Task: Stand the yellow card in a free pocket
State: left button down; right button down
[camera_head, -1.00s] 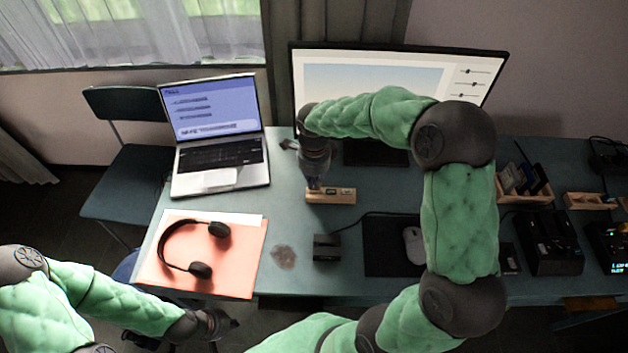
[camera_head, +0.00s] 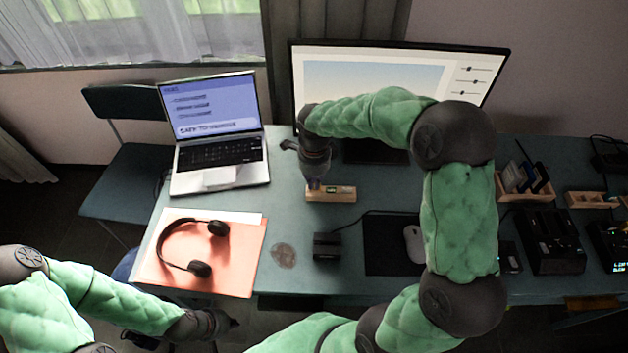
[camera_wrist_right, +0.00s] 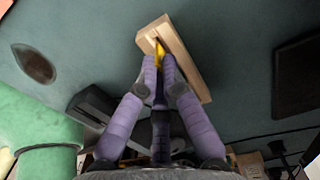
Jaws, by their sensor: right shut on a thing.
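My right gripper (camera_head: 314,187) is over the left end of a small wooden block (camera_head: 333,196) on the table. In the right wrist view its purple fingers (camera_wrist_right: 160,60) are shut on the small yellow card (camera_wrist_right: 160,47). The card's far end is at a dark slot in the top of the wooden block (camera_wrist_right: 188,66); I cannot tell how deep it sits. In the head view the arm and gripper hide the card. My left gripper (camera_head: 222,325) hangs at the table's front edge, away from the block; its fingers are too small to read.
A laptop (camera_head: 219,160) and headphones (camera_head: 190,250) on an orange folder (camera_head: 245,260) are to the left. A small black box (camera_head: 327,246) is in front of the block. A monitor (camera_head: 400,75) stands behind. A wooden rack with cards (camera_head: 522,193) is at right.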

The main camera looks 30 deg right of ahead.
jog(key=shift+f+b, duration=0.6)
jog(key=shift+f, duration=0.3)
jog(key=c, duration=1.3)
grip_release()
notch_tip(320, 180, up, 12)
jog(key=shift+f, duration=0.1)
